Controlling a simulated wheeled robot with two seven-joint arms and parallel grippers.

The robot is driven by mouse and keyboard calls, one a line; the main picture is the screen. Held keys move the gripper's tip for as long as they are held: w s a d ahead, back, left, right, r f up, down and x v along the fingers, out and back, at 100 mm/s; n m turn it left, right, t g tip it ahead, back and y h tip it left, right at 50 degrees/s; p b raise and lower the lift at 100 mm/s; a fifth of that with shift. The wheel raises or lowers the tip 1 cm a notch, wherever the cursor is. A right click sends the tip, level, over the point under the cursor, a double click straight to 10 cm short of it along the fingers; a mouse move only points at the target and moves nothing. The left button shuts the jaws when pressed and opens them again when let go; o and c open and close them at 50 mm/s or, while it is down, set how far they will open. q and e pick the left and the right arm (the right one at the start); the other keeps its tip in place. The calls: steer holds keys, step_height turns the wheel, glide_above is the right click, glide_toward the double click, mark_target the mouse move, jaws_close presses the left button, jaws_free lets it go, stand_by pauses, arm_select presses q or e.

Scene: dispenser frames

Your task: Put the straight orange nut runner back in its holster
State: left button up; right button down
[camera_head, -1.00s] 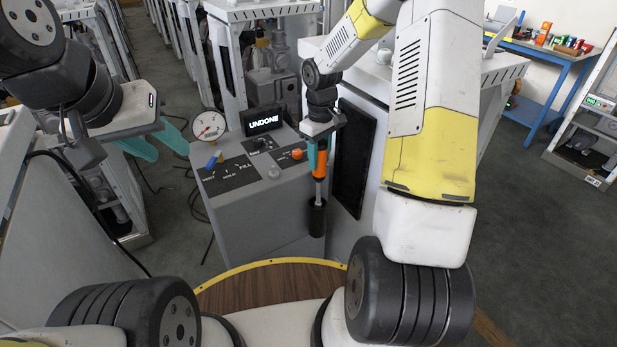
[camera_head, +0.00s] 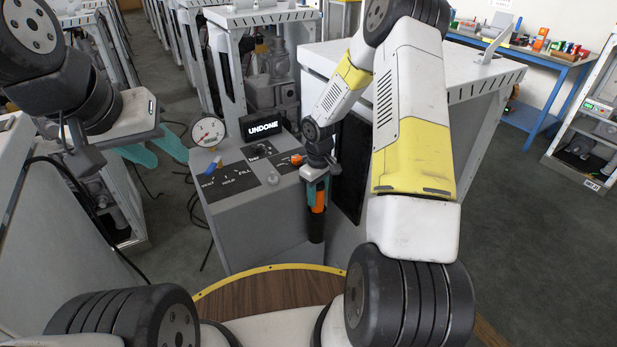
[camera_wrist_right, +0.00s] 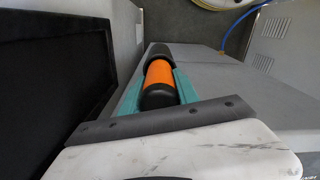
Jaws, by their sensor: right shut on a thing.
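The straight orange nut runner (camera_head: 319,198) is upright in my right gripper (camera_head: 316,192), whose teal fingers are shut on its orange body. Its lower end is inside the black cylindrical holster (camera_head: 316,228), and its shaft no longer shows. In the right wrist view the orange body (camera_wrist_right: 159,75) lies between the teal fingers (camera_wrist_right: 160,88), with the dark holster (camera_wrist_right: 157,52) beyond it. My left gripper (camera_head: 150,150), with teal fingers apart, is empty at the left, away from the runner.
The grey console (camera_head: 255,215) with a gauge (camera_head: 207,131), knobs and an "UNDONE" display (camera_head: 262,124) stands just left of the holster. A black panel (camera_head: 350,165) on a white cabinet is close on the right. A blue bench (camera_head: 535,60) stands at the far right.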

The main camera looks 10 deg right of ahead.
steer(key=c, duration=0.9)
jaws_free()
step_height(320, 180, up, 12)
steer(key=shift+r, duration=0.1)
steer(key=s+r+m+t, duration=0.2)
steer(key=s+r, duration=0.6)
steer(key=r, duration=0.3)
steer(key=s+r+m+t, duration=0.2)
steer(key=s+r, duration=0.6)
steer(key=r, duration=0.3)
steer(key=s+a+r+m+t+y, duration=0.2)
steer(key=s, duration=0.6)
steer(key=shift+s+a+r, duration=0.1)
